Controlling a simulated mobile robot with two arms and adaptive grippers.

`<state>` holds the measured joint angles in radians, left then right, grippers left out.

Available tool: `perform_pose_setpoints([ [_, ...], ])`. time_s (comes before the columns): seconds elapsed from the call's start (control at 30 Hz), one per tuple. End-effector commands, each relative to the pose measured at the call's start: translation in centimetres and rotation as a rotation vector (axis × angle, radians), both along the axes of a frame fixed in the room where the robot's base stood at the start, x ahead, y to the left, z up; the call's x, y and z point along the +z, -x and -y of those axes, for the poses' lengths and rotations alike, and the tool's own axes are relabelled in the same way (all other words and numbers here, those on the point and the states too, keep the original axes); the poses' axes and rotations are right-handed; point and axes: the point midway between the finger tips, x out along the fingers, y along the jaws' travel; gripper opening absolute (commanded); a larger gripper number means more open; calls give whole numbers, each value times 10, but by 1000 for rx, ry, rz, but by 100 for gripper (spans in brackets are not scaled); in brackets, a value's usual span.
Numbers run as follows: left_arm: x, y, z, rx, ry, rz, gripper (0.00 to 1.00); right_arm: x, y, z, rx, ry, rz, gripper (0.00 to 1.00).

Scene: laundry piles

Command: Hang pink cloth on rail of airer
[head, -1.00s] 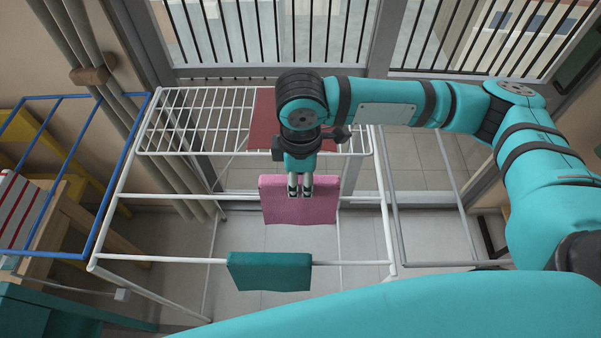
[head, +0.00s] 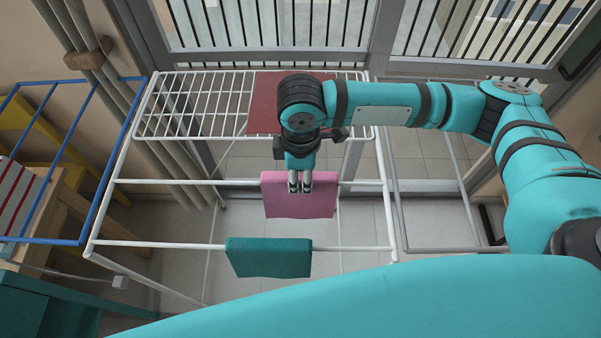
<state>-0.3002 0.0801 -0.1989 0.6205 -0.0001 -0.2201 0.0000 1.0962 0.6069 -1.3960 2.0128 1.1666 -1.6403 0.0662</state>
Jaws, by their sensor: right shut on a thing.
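The pink cloth (head: 315,200) is at the middle rail (head: 210,182) of the white airer, with its front face hanging down below the rail. Whether the cloth rests on the rail behind the gripper is partly hidden. My left gripper is not in the head view.
A teal cloth (head: 268,258) hangs on the front rail. A dark red cloth (head: 262,104) lies on the airer's white grid shelf (head: 190,108). A blue frame (head: 98,178) stands at the left, a grey frame (head: 440,248) at the right.

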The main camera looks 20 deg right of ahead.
Motion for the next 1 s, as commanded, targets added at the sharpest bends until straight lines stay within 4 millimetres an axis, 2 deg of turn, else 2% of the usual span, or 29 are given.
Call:
perform_pose_setpoints([
  [0.03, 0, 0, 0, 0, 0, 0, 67, 0, 0, 0, 0, -1, 0, 0],
  [0.07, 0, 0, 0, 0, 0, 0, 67, 0, 0, 0, 0, -1, 0, 30],
  [0.27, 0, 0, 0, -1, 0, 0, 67, 0, 0, 0, 0, -1, 0, 55],
  [0.53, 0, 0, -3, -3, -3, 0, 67, 1, 0, 0, 0, -1, 0, 55],
  [0.67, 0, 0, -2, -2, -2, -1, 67, 12, -1, -1, 0, -2, 3, 55],
  [1.0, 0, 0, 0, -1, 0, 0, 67, 82, 0, -1, 1, -2, 5, 55],
])
